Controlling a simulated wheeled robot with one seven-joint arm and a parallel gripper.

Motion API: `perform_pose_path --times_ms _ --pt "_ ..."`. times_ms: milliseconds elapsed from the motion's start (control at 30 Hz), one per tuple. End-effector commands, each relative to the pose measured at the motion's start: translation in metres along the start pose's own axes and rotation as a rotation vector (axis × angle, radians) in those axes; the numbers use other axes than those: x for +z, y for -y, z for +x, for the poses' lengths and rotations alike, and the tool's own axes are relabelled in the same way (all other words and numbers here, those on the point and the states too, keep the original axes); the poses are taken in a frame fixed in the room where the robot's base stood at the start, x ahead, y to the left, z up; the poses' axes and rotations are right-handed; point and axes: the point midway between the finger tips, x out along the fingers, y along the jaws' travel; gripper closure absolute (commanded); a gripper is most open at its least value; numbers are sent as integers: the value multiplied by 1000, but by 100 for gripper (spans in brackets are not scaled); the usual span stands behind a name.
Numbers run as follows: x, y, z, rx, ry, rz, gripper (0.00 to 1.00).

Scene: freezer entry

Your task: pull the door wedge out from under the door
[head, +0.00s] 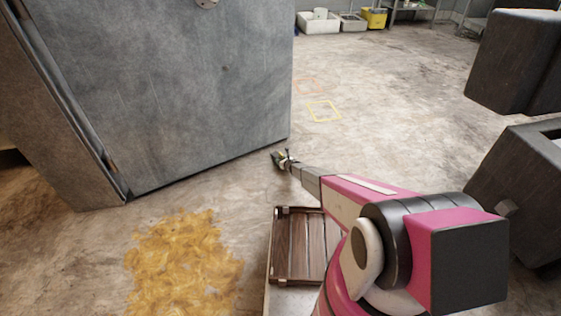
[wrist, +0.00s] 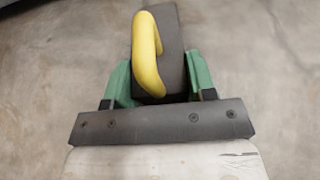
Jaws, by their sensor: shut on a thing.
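The door wedge (wrist: 174,28) is dark grey with a yellow loop handle (wrist: 147,55) and fills the upper middle of the wrist view. My gripper (wrist: 160,88) has a green finger on each side of it and is shut on it. In the head view the wedge (head: 277,159) is small, on or close to the floor near the door's lower right corner. The large grey door (head: 190,90) stands at the left. In the wrist view bare floor surrounds the wedge's visible tip, with no door over it. The head view is too small to show any contact.
A yellow-brown spill (head: 180,265) covers floor in front of the door. A brown slatted wooden tray (head: 298,282) is beside my arm. Dark boxy objects (head: 520,180) stand at the right. Bins (head: 320,22) line the back. The middle floor is open.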

Motion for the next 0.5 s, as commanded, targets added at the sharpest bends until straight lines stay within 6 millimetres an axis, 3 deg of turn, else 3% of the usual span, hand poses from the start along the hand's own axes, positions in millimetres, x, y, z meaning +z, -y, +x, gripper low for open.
perform_pose_path --times_ms 267,300,367,400,500 --pt "-1 0 -1 -1 -2 0 79" --pt "-1 0 -1 -1 -2 0 46" --pt "-1 0 -1 -1 -2 0 26" --pt "-1 0 -1 -1 -2 0 19" --pt "-1 0 0 -1 -1 0 19"
